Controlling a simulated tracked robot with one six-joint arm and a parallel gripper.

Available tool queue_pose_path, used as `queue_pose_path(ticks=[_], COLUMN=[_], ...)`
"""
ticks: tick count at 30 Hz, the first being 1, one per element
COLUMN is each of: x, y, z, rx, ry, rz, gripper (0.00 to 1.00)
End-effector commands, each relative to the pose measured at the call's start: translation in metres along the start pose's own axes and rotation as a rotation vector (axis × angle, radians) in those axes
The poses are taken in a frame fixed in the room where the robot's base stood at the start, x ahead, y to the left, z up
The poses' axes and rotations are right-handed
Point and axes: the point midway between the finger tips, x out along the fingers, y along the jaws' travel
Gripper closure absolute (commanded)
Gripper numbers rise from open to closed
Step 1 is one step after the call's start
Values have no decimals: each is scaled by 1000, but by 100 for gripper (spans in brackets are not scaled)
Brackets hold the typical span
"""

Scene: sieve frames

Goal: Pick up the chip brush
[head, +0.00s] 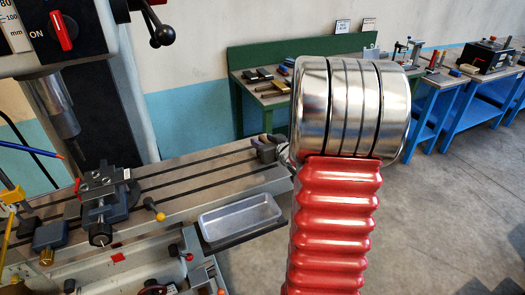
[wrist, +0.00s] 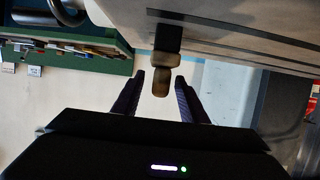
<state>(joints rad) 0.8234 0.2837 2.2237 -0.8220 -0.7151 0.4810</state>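The chip brush (wrist: 161,84) appears to be the piece in the wrist view with a brown, wooden-looking handle end and a dark block above it. It lies at the edge of the slotted grey machine table (wrist: 240,42). My gripper (wrist: 160,77) is open. Its two dark fingers stand on either side of the handle end, with a visible gap on both sides. In the head view my red and chrome arm covers much of the right middle. A small dark shape shows beside it at the table's right end; I cannot tell whether it is brush or gripper.
In the head view a vise (head: 105,195) stands on the slotted table (head: 190,180). A grey metal tray (head: 240,217) sits in front of it. A green bench (head: 240,105) with tools and blue benches (head: 470,112) stand behind. Open floor lies to the right.

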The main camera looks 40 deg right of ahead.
Motion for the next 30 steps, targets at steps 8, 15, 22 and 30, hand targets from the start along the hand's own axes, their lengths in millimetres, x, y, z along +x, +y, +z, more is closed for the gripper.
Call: queue_pose_path(ticks=[8, 15, 22, 30], x=[1, 1, 1, 1], y=[0, 0, -1, -1], z=[0, 0, 0, 0], rx=[-1, -1, -1, -1], ry=[0, 1, 1, 1], rz=[0, -1, -1, -1], gripper=[61, 61, 74, 93])
